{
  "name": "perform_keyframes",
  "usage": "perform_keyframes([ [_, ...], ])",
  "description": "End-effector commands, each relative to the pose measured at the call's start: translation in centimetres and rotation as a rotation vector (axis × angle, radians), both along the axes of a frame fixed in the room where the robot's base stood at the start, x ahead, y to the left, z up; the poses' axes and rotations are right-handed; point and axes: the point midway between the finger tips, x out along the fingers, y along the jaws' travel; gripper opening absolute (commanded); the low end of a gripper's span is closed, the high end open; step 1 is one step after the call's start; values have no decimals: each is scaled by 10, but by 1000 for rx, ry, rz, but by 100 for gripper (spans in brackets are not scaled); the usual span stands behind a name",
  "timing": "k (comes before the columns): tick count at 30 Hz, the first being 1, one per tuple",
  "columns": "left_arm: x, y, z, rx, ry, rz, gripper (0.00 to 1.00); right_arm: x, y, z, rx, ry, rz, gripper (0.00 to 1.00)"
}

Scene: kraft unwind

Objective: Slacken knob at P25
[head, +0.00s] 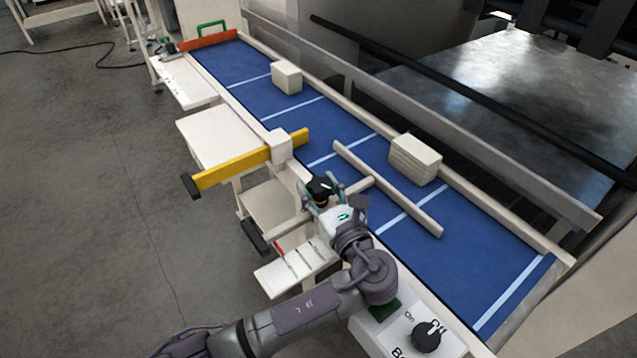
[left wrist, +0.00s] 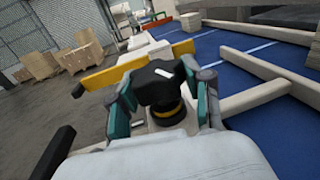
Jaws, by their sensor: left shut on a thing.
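A black knob (left wrist: 160,84) with a white mark on top fills the middle of the left wrist view. A yellow ring shows at its base. In the head view the knob (head: 320,187) sits at the near edge of the blue conveyor, beside the end of a cream guide bar (head: 385,188). My left gripper (left wrist: 163,100) is shut on the knob, with one teal-sided finger on each side of it. In the head view my left gripper (head: 322,195) partly hides the knob's base. No P25 label is readable. My right gripper is not in view.
The blue belt (head: 440,260) carries two cream blocks (head: 415,158) (head: 287,77). A yellow bar (head: 250,163) sticks out over the near edge, left of my gripper. A control box with a black rotary switch (head: 427,335) stands at the lower right. The grey floor (head: 80,200) is open at left.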

Motion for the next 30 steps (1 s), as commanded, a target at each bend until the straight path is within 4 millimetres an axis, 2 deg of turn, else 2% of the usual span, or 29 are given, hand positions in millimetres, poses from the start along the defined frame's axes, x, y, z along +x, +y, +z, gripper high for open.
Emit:
perform_keyframes([
  [13, -1, 0, -5, 1, 10, 12, 15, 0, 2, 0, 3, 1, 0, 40],
  [14, -1, 0, -5, 1, 12, 12, 53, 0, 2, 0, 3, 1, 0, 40],
  [18, -1, 0, -4, 1, 8, 12, 76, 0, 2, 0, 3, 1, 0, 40],
  [26, 0, 0, -2, 0, 4, 11, 76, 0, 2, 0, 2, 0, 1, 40],
  [30, 0, 0, 5, -1, 3, 11, 76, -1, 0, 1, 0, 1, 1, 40],
])
